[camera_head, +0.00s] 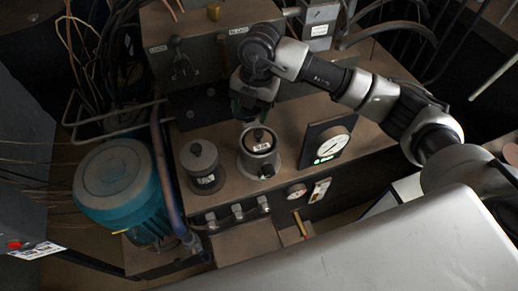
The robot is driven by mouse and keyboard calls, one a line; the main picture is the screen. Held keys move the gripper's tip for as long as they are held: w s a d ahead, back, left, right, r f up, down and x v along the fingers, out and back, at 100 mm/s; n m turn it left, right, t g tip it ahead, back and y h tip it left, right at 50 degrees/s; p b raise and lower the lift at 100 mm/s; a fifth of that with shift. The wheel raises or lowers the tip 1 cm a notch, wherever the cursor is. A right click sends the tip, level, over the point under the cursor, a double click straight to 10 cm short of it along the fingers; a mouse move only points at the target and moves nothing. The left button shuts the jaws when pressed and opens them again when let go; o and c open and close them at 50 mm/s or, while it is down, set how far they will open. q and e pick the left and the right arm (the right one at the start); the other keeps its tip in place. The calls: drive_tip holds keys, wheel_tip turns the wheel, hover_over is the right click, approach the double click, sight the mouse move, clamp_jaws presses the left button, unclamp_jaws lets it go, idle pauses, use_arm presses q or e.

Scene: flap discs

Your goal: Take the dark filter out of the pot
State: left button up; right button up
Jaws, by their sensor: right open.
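My right gripper (249,114) reaches in from the right and points down just above and behind the filter. It is open and looks empty. Its dark fingertips are hard to make out, and I cannot tell if they touch the filter. My left gripper is not in view.
A grey canister (203,166) with a knob and label stands left of the pot. A control box (200,50) rises behind. A teal motor (122,185) and pipes lie left of the bench.

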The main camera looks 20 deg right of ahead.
drive_tip(key=d+h, duration=0.1)
drive_tip(key=d, duration=0.1)
drive_tip(key=p, duration=0.1)
hover_over(258, 132)
drive_tip(key=shift+m+h, duration=0.3)
drive_tip(key=shift+m, duration=0.1)
drive_tip(key=f, duration=0.4)
drive_tip(key=shift+s+d+f, duration=0.1)
drive_tip(key=shift+d+f, duration=0.25)
drive_tip(key=shift+a+f+p, duration=0.1)
drive_tip(key=shift+f+p, duration=0.2)
drive_tip(key=f, duration=0.2)
drive_tip(key=f+p, duration=0.1)
drive_tip(key=shift+a+f, duration=0.2)
drive_tip(key=shift+f, duration=0.65)
drive_tip(key=shift+r, duration=0.1)
clamp_jaws()
